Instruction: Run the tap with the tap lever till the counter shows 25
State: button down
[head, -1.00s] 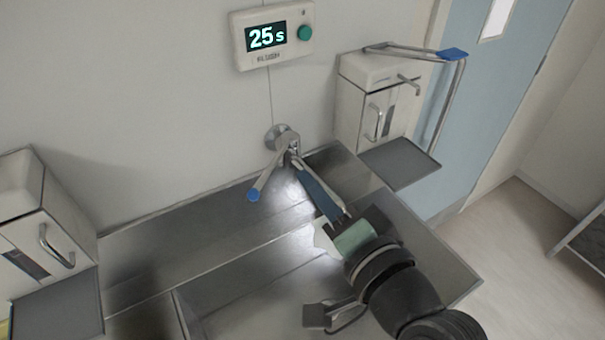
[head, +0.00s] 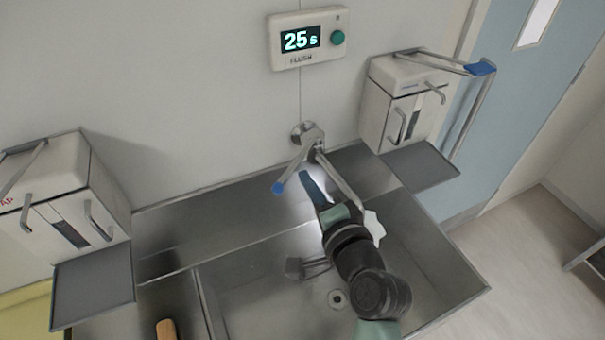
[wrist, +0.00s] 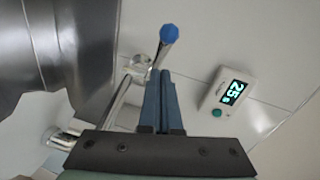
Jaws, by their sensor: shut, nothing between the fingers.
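The tap (head: 314,140) is on the wall above the metal sink. Its lever, with a blue tip (head: 278,188), points down and left, and its spout (head: 343,184) reaches down and right. The counter (head: 300,40) on the wall reads 25 s; it also shows in the wrist view (wrist: 232,92). My gripper (head: 306,177) is shut and empty, its blue fingers under the tap between lever and spout. In the wrist view the blue lever tip (wrist: 169,33) is just beyond my fingertips (wrist: 160,73). I cannot tell whether they touch. No water stream is clearly visible.
A dispenser with a tray (head: 420,166) hangs right of the tap, with a blue-ended bar above it. Another dispenser (head: 72,205) with a tray hangs at left. The sink basin (head: 235,290) is below my arm. A wooden-looking handle (head: 166,330) shows at the bottom left.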

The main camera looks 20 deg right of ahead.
jog(key=shift+w+a+f, duration=0.15)
jog(key=shift+w+a, duration=0.2)
jog(key=shift+a, duration=0.1)
jog(key=w+a+p, duration=0.2)
jog(key=w+a, duration=0.2)
jog(key=shift+w+a+p, duration=0.15)
jog(key=shift+a+p, duration=0.15)
jog(key=shift+a, duration=0.1)
jog(key=shift+r, duration=0.2)
